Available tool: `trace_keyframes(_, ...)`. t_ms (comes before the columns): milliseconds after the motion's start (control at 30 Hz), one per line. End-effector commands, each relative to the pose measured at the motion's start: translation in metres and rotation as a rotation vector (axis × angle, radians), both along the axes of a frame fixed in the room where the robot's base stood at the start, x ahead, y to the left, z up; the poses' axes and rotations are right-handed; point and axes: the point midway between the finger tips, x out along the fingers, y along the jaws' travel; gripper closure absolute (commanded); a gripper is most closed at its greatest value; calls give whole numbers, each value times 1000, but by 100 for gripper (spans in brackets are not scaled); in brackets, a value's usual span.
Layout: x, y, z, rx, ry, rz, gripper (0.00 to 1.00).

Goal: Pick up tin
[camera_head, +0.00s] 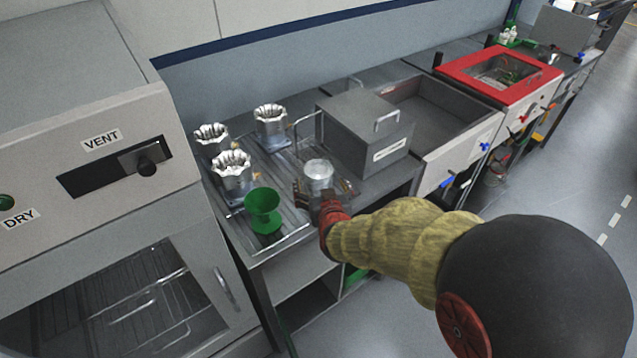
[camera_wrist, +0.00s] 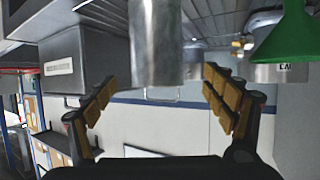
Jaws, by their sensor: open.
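The tin (camera_head: 319,175) is a plain silver cylinder standing upright near the front right of the ribbed bench top. In the wrist view the tin (camera_wrist: 157,40) hangs from the top edge, as that view is upside down. My gripper (camera_head: 322,193) is at the tin's near side. In the wrist view my gripper (camera_wrist: 160,82) has its two padded fingers spread apart, one to each side of the tin's line, with visible gaps to it. The jaws hold nothing. The tin's near lower part is partly hidden by my gripper in the head view.
A green funnel (camera_head: 264,208) stands close left of the tin. Several fluted silver housings (camera_head: 232,170) stand behind it. A grey lidded box (camera_head: 366,133) is close on the right, with an open sink (camera_head: 425,118) beyond. A drying cabinet (camera_head: 85,110) borders the left.

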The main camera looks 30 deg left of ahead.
Motion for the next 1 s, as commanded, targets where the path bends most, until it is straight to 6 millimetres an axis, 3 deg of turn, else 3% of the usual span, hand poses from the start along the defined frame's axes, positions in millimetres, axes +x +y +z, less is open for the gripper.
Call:
trace_keyframes(500, 48, 29, -25, 0, 1, -1, 16)
trace_keyframes(867, 54, 34, -26, 1, 1, 0, 16)
trace_keyframes(1000, 54, 34, -26, 0, 1, 0, 24)
